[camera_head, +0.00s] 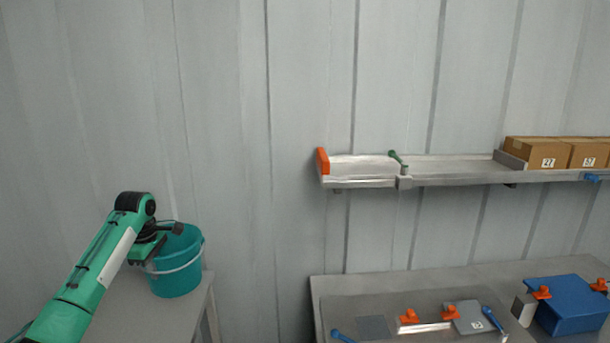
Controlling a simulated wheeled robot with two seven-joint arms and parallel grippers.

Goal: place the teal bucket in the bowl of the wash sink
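The teal bucket (178,281) stands upright on a grey table at the lower left, with its pale handle hanging across its front. My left gripper (172,230) is at the bucket's left rim, its dark fingers over the near-left edge of the opening. The fingers are small and partly overlap the bucket, so I cannot tell whether they are shut on the rim. The inside of the bucket is mostly hidden. My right gripper is not in view. I see no wash sink bowl that I can identify in this view.
The bucket's grey table (140,318) ends just right of it, with a gap before the grey bench (335,290). The bench carries a blue box (570,318), orange clamps and blue-handled parts. A wall shelf (450,178) with cardboard boxes (540,150) hangs above.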

